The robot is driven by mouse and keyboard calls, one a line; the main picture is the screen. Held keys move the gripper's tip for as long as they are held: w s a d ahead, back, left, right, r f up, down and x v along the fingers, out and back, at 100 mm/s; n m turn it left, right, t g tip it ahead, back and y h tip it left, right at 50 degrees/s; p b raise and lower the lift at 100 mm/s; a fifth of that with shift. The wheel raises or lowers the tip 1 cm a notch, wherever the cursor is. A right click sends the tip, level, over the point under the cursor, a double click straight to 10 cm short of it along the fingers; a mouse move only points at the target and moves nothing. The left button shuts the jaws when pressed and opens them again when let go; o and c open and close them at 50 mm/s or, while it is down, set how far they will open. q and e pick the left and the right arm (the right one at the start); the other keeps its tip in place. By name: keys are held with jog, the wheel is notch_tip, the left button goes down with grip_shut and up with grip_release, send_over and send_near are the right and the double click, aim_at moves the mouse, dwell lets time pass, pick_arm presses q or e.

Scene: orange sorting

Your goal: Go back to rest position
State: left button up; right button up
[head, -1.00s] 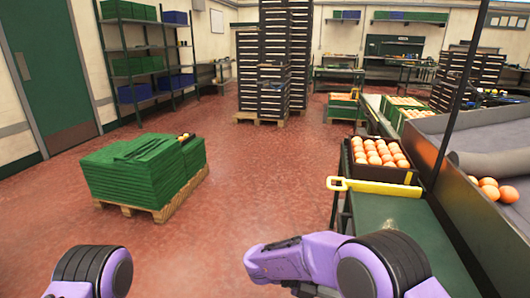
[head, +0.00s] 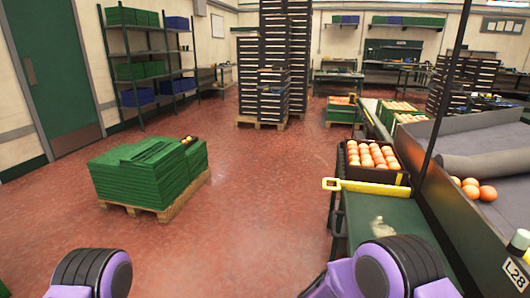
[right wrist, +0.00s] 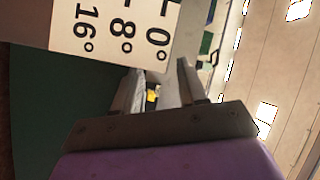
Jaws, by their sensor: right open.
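My right gripper (right wrist: 160,85) shows in the right wrist view. Its two fingers stand apart with nothing held between them. In the head view only purple and black links of my two arms show along the bottom edge, and both grippers are out of that picture. A dark crate of oranges (head: 350,172) sits on the green-topped table (head: 385,222) at the right. A yellow bar (head: 365,188) lies in front of the crate.
A pallet of stacked green crates (head: 150,175) stands on the red floor at left. A grey sorting bin (head: 490,135) holds a few loose oranges (head: 470,189) at right. A white label (right wrist: 115,35) is close to my right gripper. The middle floor is clear.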

jog(key=s+d+f+n+t+y+p, duration=0.45)
jog(key=s+f+n+y, duration=0.55)
jog(key=n, duration=0.6)
jog(key=s+a+f+n+g+y+p, duration=0.1)
jog(key=s+n+g+y, duration=0.3)
jog(key=s, duration=1.4)
jog(key=shift+s+f+n+g+p, duration=0.4)
jog(key=shift+n+g+p, duration=0.3)
jog(key=shift+g, duration=0.25)
